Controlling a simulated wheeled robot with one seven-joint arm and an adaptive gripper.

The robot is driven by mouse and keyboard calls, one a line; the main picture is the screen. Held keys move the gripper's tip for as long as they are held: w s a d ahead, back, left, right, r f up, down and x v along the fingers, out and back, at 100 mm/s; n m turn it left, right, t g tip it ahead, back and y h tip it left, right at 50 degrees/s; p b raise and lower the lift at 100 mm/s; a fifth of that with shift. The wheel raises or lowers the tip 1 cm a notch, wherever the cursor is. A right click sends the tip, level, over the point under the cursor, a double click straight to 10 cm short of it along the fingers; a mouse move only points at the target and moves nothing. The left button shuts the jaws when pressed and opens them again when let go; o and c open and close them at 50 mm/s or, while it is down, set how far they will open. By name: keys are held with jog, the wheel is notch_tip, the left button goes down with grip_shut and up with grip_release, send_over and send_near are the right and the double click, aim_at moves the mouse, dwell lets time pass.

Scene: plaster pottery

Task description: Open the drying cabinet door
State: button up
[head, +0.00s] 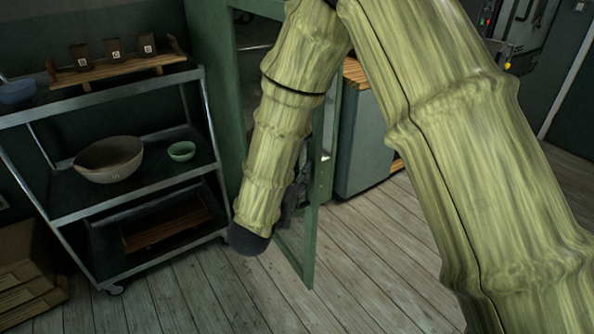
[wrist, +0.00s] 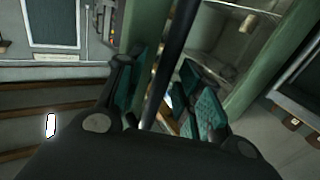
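The drying cabinet (head: 207,70) is green and stands at the upper middle in the head view, partly behind my arm. Its green-framed door (head: 311,235) stands swung out from the cabinet, its lower corner above the plank floor. My gripper (head: 292,205) is mostly hidden behind my arm, close to the door. In the wrist view my gripper (wrist: 167,97) has its teal-padded fingers apart. A dark upright bar (wrist: 176,50), which looks like the door handle, passes between them. It lies nearer the left finger; I cannot tell whether it touches. Green framing (wrist: 258,80) shows beyond on the right.
A grey-green cabinet (head: 362,145) stands behind the door. The front plank floor (head: 370,285) is clear.

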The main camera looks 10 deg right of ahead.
jog(key=v, duration=1.1)
jog(key=shift+s+a, duration=0.25)
jog(key=shift+s, duration=0.05)
jog(key=s+d+f+n+g+y+p, duration=0.1)
jog(key=d+f+g+y, duration=0.15)
jog(key=f, duration=0.55)
jog(key=s+d+f+n+g+y+p, duration=0.1)
jog(key=d+f+y, duration=0.1)
jog(key=d+f, duration=0.35)
jog(key=s+d+f+n+g+y+p, duration=0.2)
jog(key=f, duration=0.7)
jog(key=s+d+f+g+y, duration=0.1)
jog(key=s+d+f+g, duration=0.2)
jog(key=s, duration=0.5)
jog(key=s+d+f+n+g+y+p, duration=0.1)
jog(key=s+d+f+g, duration=0.2)
jog(key=s+f, duration=0.3)
jog(key=s+d+f+g+y+p, duration=0.1)
jog(key=s+d+f+g, duration=0.3)
jog(key=s, duration=0.8)
jog(key=shift+s+d+f+n, duration=0.2)
jog(key=shift+d+f+n, duration=0.25)
jog(key=shift+f, duration=0.1)
